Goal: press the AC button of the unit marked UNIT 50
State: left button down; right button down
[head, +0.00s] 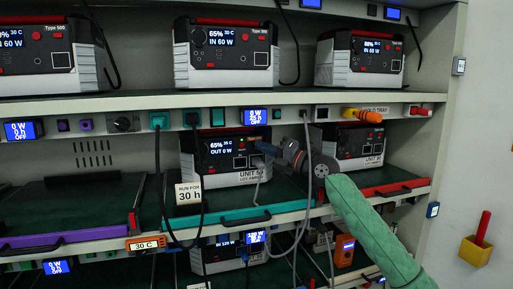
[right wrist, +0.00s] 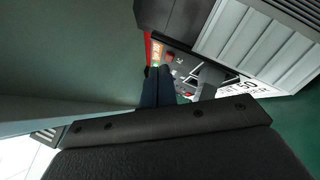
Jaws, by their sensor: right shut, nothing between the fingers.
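The unit marked UNIT 50 (head: 222,165) stands on the middle shelf, on a green tray with a teal front edge. Its screen reads 65%, 30 C, OUT 0 W. Its label is small in the head view; in the right wrist view the label (right wrist: 248,88) is tilted and partly readable. My right gripper (head: 262,147) is shut and empty, with its tips at the right part of the unit's front panel. The shut fingers (right wrist: 157,82) also show in the right wrist view, close to the panel's buttons. They hide part of it, so I cannot tell which button they cover or whether they touch. My left gripper is not in view.
Another unit (head: 361,146) stands to the right on a tray with a red edge. Black and grey cables hang in front of the shelf. An empty tray with a purple edge (head: 62,238) is at the left.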

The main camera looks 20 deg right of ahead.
jog(key=shift+s, duration=0.3)
jog(key=s+b, duration=0.2)
jog(key=s, duration=0.4)
jog(key=shift+b, duration=0.3)
dwell(0.3)
jog(key=shift+d, duration=0.1)
dwell(0.3)
jog(key=s+b, duration=0.3)
jog(key=s, duration=0.5)
jog(key=shift+d, duration=0.15)
dwell(0.3)
